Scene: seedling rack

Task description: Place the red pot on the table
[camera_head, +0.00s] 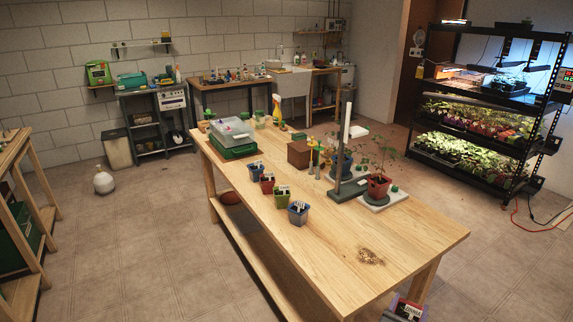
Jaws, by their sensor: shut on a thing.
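A small red pot (267,184) with a white label stands on the wooden table (340,252), in a row of small labelled pots. A blue pot (257,169) is behind it. A green pot (282,198) and another blue pot (298,213) are in front of it. A larger reddish pot (378,187) with a leafy plant stands on a pale board to the right. My gripper does not show in the head view, so what it holds cannot be seen.
A post on a grey base (347,190) rises near the table's right edge. A grey-lidded green box (232,138) and a brown box (299,154) stand farther back. A labelled dark object (405,309) is cut off below the near right corner. The table's front is mostly clear, with spilled soil (370,257).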

